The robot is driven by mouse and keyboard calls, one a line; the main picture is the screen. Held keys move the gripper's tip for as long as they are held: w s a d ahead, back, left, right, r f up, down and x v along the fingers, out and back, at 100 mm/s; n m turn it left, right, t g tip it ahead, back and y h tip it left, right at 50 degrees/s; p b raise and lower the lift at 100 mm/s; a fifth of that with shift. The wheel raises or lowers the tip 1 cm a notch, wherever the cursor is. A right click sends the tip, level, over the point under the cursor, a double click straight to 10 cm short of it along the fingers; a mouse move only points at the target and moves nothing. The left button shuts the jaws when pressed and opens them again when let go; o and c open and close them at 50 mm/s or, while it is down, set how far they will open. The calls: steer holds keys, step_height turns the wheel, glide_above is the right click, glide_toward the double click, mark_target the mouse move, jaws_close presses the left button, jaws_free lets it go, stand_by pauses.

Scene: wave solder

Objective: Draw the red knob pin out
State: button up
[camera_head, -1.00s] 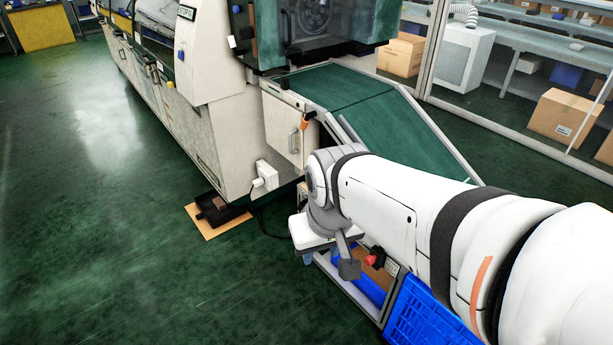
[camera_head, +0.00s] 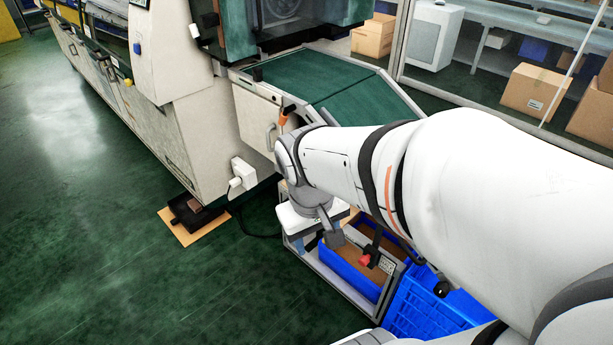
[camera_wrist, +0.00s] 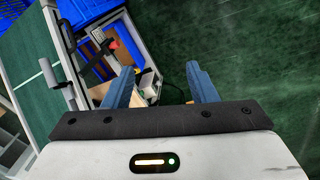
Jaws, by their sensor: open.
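The red knob pin (camera_head: 365,260) is a small red piece on the metal cart frame, at the edge of a blue bin, in the head view. It also shows in the wrist view (camera_wrist: 113,44), up and left of the left finger.
A blue bin (camera_head: 345,262) sits inside the cart frame, with a blue crate (camera_head: 415,305) to its right. A white machine (camera_head: 200,125) with a green sloping conveyor (camera_head: 365,97) stands behind. A black pedal on a board (camera_head: 192,222) lies on the floor. Open green floor is at left.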

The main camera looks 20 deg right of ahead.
steer(key=d+f+n+g+h+b, duration=0.1)
steer(key=d+f+g+h+b, duration=0.25)
steer(key=f, duration=0.35)
steer(key=d+f+n+g+h+b, duration=0.2)
steer(key=d+f+b, duration=0.1)
steer(key=d+f, duration=0.25)
steer(key=n+t+h+b, duration=0.4)
steer(key=n+h+b, duration=0.6)
steer(key=h, duration=0.1)
glide_toward(362, 263)
steer(key=s+d+r, duration=0.3)
steer(key=s+r, duration=0.4)
steer(key=r, duration=0.5)
steer(key=w+f+n+t+b, duration=0.35)
steer(key=f+n+t, duration=0.35)
steer(key=f, duration=0.6)
steer(key=shift+y, duration=0.35)
steer(key=shift+w+r+b+x, duration=0.15)
steer(key=shift+b+x, duration=0.05)
steer(key=shift+x, duration=1.6)
steer(key=shift+w+r+b+x, duration=0.1)
steer(key=shift+w+b+x, duration=0.05)
steer(key=shift+x, duration=1.6)
steer(key=shift+a, duration=0.15)
steer(key=shift+c, duration=0.3)
jaws_close()
